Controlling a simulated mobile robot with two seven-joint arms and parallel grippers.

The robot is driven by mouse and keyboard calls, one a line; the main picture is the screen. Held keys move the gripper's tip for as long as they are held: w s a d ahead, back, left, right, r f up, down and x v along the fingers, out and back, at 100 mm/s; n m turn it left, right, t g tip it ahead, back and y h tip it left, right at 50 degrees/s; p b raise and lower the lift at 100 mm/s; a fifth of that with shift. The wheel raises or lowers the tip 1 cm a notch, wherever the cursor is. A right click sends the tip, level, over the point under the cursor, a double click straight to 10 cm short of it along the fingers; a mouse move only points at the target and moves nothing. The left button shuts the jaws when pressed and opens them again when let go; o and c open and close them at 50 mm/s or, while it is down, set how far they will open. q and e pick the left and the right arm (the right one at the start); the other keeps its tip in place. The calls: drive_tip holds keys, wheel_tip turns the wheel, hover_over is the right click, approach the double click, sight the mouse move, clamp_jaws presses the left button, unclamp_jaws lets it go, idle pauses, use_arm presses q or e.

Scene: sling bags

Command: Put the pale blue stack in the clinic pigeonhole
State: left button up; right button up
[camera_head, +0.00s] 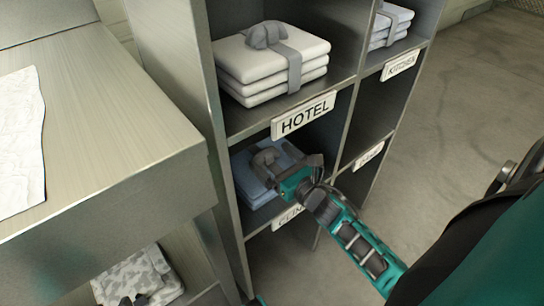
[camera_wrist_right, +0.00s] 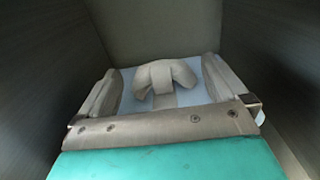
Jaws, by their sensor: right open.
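The pale blue stack (camera_head: 252,188) sits inside the clinic pigeonhole, the compartment below the hotel one. It has a grey strap with a knot on top. My right gripper (camera_head: 286,170) is at the mouth of this compartment, over the front of the stack. In the right wrist view its two fingers (camera_wrist_right: 160,88) are apart, one on each side of the knot (camera_wrist_right: 165,78), with the pale blue cloth (camera_wrist_right: 190,94) beneath. The knot appears free between them. The clinic label (camera_head: 290,218) is partly hidden by my right gripper. My left gripper is not in view.
A white stack (camera_head: 270,65) fills the hotel pigeonhole above. A bluish stack (camera_head: 390,25) is in the kitchen pigeonhole. The compartment right of the clinic one looks empty. A metal counter (camera_head: 110,110) stands at left, with a camouflage stack (camera_head: 135,275) below. Floor is clear at right.

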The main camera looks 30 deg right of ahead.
drive_tip(key=s+p, duration=0.1)
drive_tip(key=s, duration=1)
drive_tip(key=shift+d, duration=0.45)
